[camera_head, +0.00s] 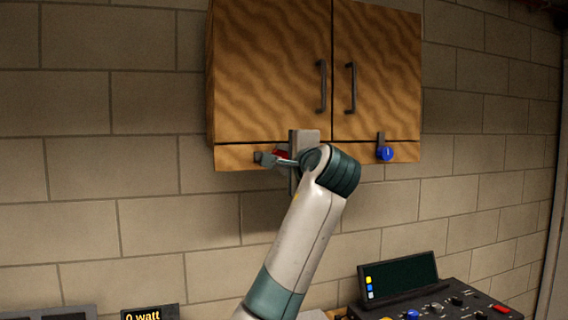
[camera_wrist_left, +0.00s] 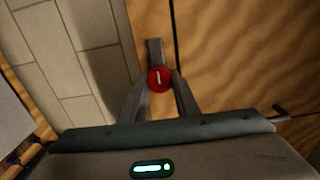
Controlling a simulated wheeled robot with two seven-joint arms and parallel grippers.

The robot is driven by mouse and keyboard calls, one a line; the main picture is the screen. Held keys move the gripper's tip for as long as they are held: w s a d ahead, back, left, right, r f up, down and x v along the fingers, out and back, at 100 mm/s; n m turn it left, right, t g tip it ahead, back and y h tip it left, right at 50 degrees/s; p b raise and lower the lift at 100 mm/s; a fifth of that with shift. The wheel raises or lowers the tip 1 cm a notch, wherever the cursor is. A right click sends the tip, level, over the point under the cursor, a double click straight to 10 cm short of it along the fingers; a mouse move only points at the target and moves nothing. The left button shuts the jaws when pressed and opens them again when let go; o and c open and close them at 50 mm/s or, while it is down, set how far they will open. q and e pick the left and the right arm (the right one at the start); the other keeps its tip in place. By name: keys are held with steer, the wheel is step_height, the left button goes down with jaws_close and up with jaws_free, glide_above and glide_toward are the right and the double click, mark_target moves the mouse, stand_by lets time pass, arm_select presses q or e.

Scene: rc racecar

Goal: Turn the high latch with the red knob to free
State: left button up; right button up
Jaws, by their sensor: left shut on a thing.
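The red knob (camera_wrist_left: 159,78) sits on a short dark latch bar (camera_wrist_left: 155,50) on the cabinet's lower wooden strip. In the wrist view the bar runs beside the dark seam below the door, roughly parallel to it, and does not appear to cross it. My left gripper (camera_wrist_left: 160,97) is shut on the red knob, one finger on each side. In the head view the gripper (camera_head: 274,156) reaches in from the right along the strip and hides much of the knob (camera_head: 281,153). My right gripper is not in view.
The wooden cabinet (camera_head: 270,70) has two shut doors with dark handles (camera_head: 322,87). A second latch with a blue knob (camera_head: 385,153) stands upright on the strip at right. Below are a control panel (camera_head: 440,302) with a screen and a "0 watt" display (camera_head: 150,314).

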arm_select(q)
steer(key=shift+f, duration=0.1)
stand_by(0.4)
steer(key=o, duration=1)
steer(key=shift+o, duration=0.2)
steer(key=shift+s, duration=0.15)
